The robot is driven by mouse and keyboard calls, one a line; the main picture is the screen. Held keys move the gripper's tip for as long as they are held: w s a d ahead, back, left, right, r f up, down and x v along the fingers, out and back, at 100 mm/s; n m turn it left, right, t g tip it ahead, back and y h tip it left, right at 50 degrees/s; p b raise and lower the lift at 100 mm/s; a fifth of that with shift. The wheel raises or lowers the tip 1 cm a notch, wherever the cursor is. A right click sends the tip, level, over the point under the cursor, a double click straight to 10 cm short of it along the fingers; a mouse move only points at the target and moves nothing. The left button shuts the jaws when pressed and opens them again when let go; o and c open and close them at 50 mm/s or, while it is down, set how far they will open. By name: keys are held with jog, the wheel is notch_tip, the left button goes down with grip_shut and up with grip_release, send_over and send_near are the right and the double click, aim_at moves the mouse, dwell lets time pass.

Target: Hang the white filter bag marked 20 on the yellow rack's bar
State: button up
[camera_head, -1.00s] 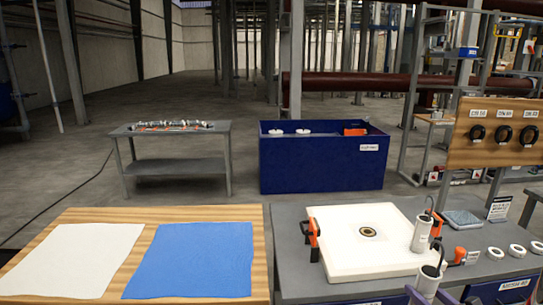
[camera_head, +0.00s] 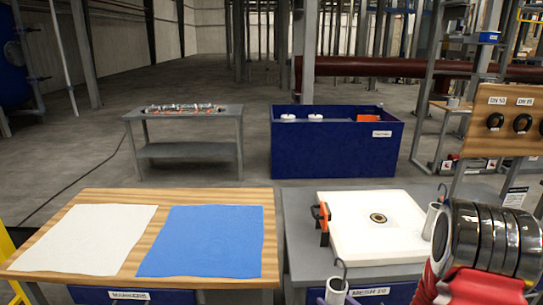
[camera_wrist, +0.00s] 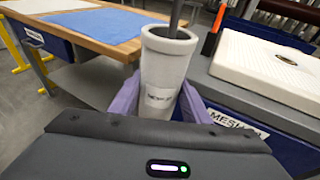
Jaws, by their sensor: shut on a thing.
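My gripper (camera_wrist: 157,104) has purple fingers shut on a white filter bag (camera_wrist: 166,62), a cylinder with a dark rod rising from its open top. The bag's label is too blurred to read. The held bag also shows at the bottom of the head view (camera_head: 337,292), with its hook above it. It is upright, in front of the grey bench. A second white filter bag (camera_head: 431,222) with a hook stands on the grey bench, partly behind my arm. A yellow frame (camera_head: 8,262) shows at the head view's left edge, perhaps part of the rack; no bar is visible.
A wooden table (camera_head: 150,232) with a white cloth (camera_head: 85,240) and a blue cloth (camera_head: 202,240) lies to the left. A gap separates table and bench.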

jog(key=shift+a+f+n+y, duration=0.2)
jog(key=shift+a+n+y, duration=0.15)
jog(key=shift+a, duration=0.8)
jog(key=shift+s+f, duration=0.25)
jog(key=shift+f, duration=0.7)
jog(key=shift+s+f, duration=0.25)
jog(key=shift+f, duration=0.7)
jog(key=shift+a, duration=0.1)
